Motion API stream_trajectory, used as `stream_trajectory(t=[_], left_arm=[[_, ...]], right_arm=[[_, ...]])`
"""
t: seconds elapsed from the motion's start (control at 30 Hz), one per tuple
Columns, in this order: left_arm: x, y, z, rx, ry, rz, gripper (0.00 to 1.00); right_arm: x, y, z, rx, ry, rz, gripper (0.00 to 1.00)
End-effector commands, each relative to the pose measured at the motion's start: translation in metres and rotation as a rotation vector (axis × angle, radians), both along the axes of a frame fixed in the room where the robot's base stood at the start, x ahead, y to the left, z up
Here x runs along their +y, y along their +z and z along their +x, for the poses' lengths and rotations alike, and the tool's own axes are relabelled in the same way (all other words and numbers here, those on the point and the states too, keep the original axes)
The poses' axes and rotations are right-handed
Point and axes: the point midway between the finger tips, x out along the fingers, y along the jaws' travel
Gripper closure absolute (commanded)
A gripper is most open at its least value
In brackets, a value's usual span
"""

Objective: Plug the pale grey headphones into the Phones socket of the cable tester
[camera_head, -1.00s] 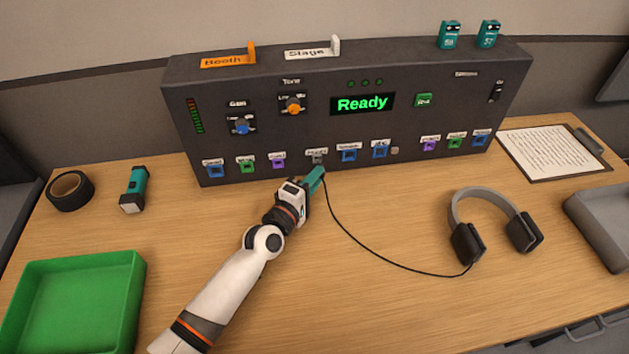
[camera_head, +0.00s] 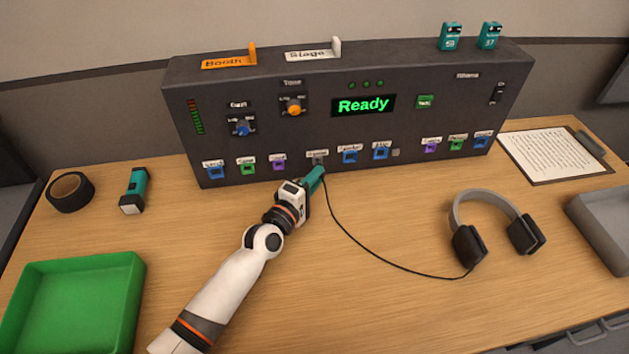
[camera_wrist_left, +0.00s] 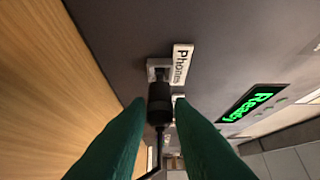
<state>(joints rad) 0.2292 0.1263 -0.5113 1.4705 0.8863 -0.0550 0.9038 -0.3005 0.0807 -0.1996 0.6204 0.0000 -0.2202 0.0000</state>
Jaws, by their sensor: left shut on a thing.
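The pale grey headphones (camera_head: 497,222) with dark ear cups lie at the right of the table. Their thin black cable runs left to my left gripper (camera_head: 317,177), just in front of the cable tester (camera_head: 345,110). In the left wrist view, a black plug (camera_wrist_left: 160,103) lies between my teal fingers (camera_wrist_left: 160,125), which are shut on it. Its front end meets the grey Phones socket (camera_wrist_left: 158,66), beside the "Phones" label (camera_wrist_left: 181,64). How deep it sits is hidden. In the head view the Phones socket (camera_head: 318,160) is just beyond the fingertips. My right gripper is not in view.
Other coloured sockets flank the Phones socket, including a blue one (camera_head: 349,157) and a purple one (camera_head: 278,164). A green tray (camera_head: 137,300), black tape (camera_head: 70,191) and a teal torch (camera_head: 135,190) are at left. A clipboard (camera_head: 540,172) and grey tray (camera_head: 590,215) are at right.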

Motion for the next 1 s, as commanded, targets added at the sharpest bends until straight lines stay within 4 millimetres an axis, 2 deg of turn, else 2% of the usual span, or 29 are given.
stream_trajectory(t=[1.0], left_arm=[[0.0019,-0.0005,0.0101,0.001,0.0,-0.001,1.0]], right_arm=[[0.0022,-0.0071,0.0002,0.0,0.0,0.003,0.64]])
